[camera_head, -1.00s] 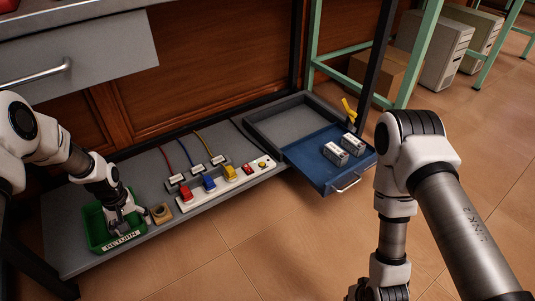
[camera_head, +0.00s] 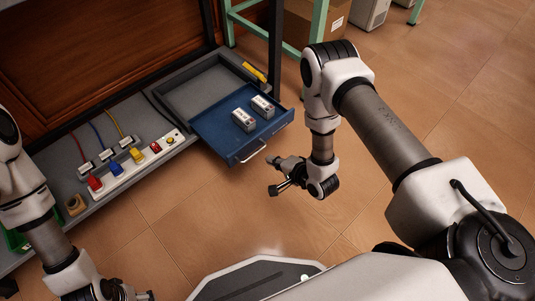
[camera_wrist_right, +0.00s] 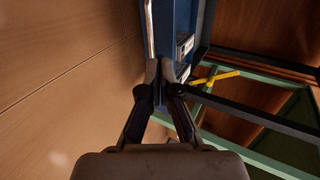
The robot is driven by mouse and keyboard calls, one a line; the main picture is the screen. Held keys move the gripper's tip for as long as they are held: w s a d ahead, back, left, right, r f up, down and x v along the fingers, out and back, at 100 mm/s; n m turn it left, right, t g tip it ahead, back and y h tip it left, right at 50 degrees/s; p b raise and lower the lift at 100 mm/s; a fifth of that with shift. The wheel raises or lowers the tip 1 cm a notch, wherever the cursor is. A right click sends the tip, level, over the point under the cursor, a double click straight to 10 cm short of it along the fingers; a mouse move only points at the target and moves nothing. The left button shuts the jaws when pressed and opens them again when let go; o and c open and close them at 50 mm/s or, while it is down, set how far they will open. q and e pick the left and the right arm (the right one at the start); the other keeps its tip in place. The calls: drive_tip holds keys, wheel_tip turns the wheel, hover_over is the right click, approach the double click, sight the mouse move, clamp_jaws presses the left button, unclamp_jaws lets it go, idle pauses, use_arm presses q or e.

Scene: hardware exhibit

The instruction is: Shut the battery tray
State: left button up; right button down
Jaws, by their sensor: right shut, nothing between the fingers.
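The blue battery tray (camera_head: 218,128) is pulled out of its grey housing (camera_head: 185,95) on the low shelf. Two white batteries (camera_head: 243,119) (camera_head: 262,106) stand in it. Its silver handle (camera_head: 250,153) is on the front edge. My right gripper (camera_head: 271,175) is just in front of the tray, near the handle, shut and empty. In the right wrist view its fingertips (camera_wrist_right: 160,72) overlap the tray's front (camera_wrist_right: 176,25) beside the handle (camera_wrist_right: 149,30); contact cannot be told. My left gripper (camera_head: 135,293) is at the bottom edge, partly cut off, its jaws unclear.
A yellow piece (camera_head: 254,72) is at the housing's far right corner. A white strip with coloured plugs (camera_head: 135,163) lies left of the tray. A green bin (camera_head: 14,240) is partly hidden by my left arm. Green frame legs (camera_head: 318,22) stand behind. The floor in front is clear.

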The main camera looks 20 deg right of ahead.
sight(247, 145)
drive_tip(key=b+x, duration=0.1)
drive_tip(key=x, duration=0.2)
drive_tip(key=b+x, duration=0.2)
drive_tip(key=x, duration=0.2)
drive_tip(key=b+x, duration=0.2)
drive_tip(key=x, duration=0.1)
drive_tip(key=shift+w+r, duration=0.3)
drive_tip(key=shift+w, duration=0.1)
drive_tip(key=shift+w+a+r+b, duration=0.15)
drive_tip(key=shift+w+a+b, duration=0.05)
drive_tip(key=shift+w+b, duration=0.15)
drive_tip(key=shift+w+r, duration=0.1)
drive_tip(key=shift+w, duration=0.1)
drive_tip(key=shift+a, duration=0.1)
